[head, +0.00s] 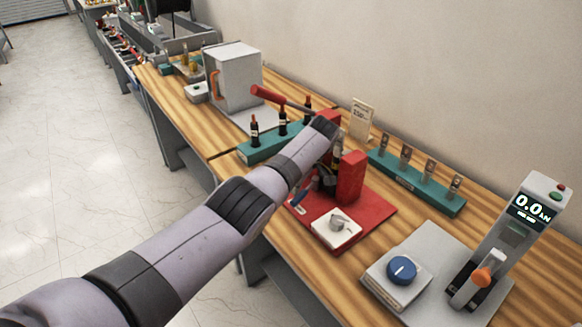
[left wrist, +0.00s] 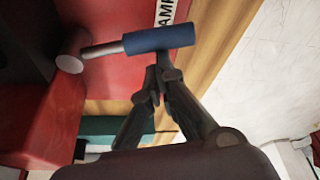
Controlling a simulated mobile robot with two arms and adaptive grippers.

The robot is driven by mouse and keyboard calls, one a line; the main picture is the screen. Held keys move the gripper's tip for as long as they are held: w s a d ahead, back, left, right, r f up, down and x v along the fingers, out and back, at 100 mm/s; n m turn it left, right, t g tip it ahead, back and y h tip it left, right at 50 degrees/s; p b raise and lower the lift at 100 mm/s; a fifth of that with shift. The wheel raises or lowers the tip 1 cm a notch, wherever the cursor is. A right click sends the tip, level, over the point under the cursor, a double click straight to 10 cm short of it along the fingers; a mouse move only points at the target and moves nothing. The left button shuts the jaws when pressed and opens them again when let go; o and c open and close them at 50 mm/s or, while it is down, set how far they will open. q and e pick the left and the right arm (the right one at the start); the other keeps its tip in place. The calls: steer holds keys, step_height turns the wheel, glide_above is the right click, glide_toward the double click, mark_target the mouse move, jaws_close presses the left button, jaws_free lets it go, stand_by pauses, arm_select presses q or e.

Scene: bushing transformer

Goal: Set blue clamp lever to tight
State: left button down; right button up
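The blue clamp lever (left wrist: 158,39) fills the upper middle of the left wrist view. Its metal rod runs left to a round grey pivot (left wrist: 72,50) on the red fixture. In the head view the lever (head: 298,204) is a small blue piece at the left edge of the red base (head: 375,212), partly behind my arm. My left gripper (left wrist: 158,68) has its fingertips together just below the blue handle in the wrist picture. Whether they touch it, I cannot tell. In the head view the gripper (head: 318,183) is dark and mostly hidden against the fixture. My right gripper is out of view.
A white block with a grey knob (head: 337,223) sits on the red base. Teal racks (head: 416,185) stand behind. A red-handled lever (head: 280,97) reaches out above my arm.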

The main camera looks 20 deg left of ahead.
arm_select(q)
steer(key=shift+s+d, duration=0.25)
steer(key=shift+d, duration=0.2)
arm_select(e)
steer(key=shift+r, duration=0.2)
arm_select(q)
steer(key=shift+a+r+p, duration=0.1)
steer(key=shift+a+p, duration=0.15)
steer(key=shift+p, duration=0.1)
steer(key=a, duration=0.1)
steer(key=a+r+p, duration=0.1)
steer(key=a, duration=0.1)
steer(key=shift+w+a+r+p, duration=0.2)
steer(key=shift+w+r+p, duration=0.1)
steer(key=shift+p, duration=0.1)
step_height(320, 180, up, 3)
steer(key=d, duration=0.2)
step_height(320, 180, up, 15)
steer(key=b, duration=0.2)
glide_above(303, 195)
steer(key=shift+s+d+f, duration=0.1)
steer(key=shift+s+d, duration=0.2)
steer(key=shift+d, duration=0.15)
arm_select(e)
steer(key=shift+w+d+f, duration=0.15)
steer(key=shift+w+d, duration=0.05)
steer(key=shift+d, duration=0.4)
